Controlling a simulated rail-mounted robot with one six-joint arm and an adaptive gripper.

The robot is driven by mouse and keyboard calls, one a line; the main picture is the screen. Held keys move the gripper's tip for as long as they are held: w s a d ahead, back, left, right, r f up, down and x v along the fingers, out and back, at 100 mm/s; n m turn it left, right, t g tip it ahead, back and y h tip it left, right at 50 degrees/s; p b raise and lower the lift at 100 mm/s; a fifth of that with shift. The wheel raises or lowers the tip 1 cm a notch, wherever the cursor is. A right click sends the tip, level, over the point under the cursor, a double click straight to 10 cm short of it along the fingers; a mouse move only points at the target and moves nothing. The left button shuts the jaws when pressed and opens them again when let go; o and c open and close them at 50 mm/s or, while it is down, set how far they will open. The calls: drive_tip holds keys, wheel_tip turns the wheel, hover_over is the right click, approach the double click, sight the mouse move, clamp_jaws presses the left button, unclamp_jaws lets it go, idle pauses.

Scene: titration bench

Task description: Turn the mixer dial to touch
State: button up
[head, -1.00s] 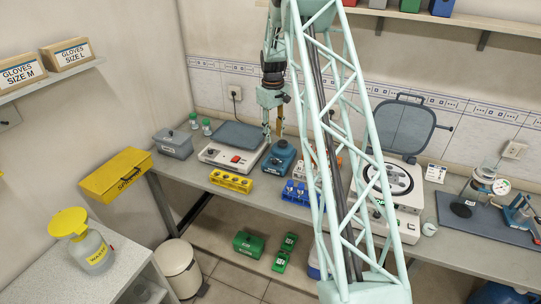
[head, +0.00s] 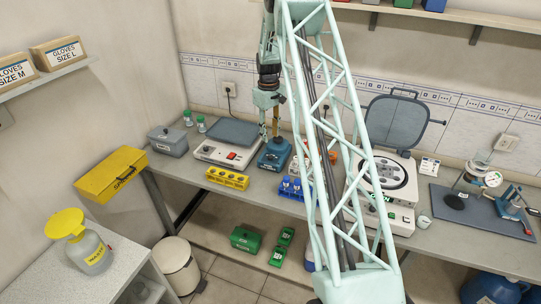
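The mixer (head: 273,158) is a small blue device with a dark round top. It stands on the bench between the white hot-plate-like device and the blue rack. My gripper (head: 270,132) points down just above and behind the mixer's top, with its two fingers apart and nothing visible between them. Whether a fingertip touches the mixer cannot be told. The dial and its markings are too small to make out.
A white device with a red switch (head: 231,156) stands close left of the mixer. A yellow rack (head: 228,179) and a blue rack (head: 290,189) stand in front. A centrifuge with a raised lid (head: 395,122) is to the right. My lattice arm link hides part of the bench.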

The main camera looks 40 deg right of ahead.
sight(271, 157)
drive_tip(key=shift+d+f+p, duration=0.15)
drive_tip(key=shift+f+p, duration=0.95)
drive_tip(key=shift+f, duration=5.3)
drive_tip(key=shift+c, duration=0.4)
drive_tip(key=c, duration=0.8)
